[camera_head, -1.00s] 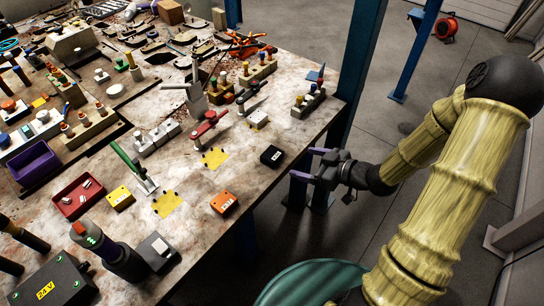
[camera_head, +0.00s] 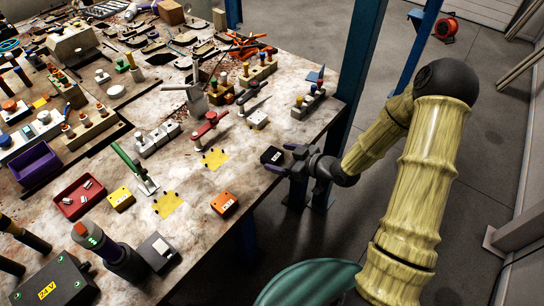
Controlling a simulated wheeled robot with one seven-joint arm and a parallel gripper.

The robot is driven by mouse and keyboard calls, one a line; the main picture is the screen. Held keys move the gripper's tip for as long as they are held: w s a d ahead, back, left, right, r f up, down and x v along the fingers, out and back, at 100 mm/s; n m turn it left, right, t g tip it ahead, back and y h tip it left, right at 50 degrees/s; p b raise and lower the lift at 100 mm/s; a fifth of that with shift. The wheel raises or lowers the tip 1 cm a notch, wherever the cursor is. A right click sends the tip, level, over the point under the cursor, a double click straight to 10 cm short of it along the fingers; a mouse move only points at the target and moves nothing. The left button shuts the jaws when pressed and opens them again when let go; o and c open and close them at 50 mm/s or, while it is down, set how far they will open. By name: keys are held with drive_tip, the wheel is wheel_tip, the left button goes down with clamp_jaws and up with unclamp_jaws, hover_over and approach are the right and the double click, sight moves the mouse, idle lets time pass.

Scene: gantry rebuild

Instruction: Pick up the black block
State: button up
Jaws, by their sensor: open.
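The black block (camera_head: 271,155) is a small dark box with a pale mark on its side. It sits near the right edge of the worktable (camera_head: 250,182). My gripper (camera_head: 286,159) is open at the table's edge, just to the right of the block. Its fingers point left toward the block, and their tips are very close to it or around its right end. I cannot tell whether they touch it.
An orange box (camera_head: 224,204) lies to the lower left of the block and a small white box (camera_head: 258,119) behind it. A grey block with coloured knobs (camera_head: 308,103) stands at the table's right corner. A blue post (camera_head: 355,75) rises beyond the edge.

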sight(273, 154)
drive_tip(key=x, duration=0.4)
drive_tip(key=shift+w+a+f+p, duration=0.1)
drive_tip(key=shift+w+f+p, duration=0.1)
drive_tip(key=shift+p, duration=0.15)
drive_tip(key=c, duration=1.6)
drive_tip(key=shift+r, duration=0.15)
wheel_tip(273, 154, up, 10)
drive_tip(key=shift+f, duration=0.1)
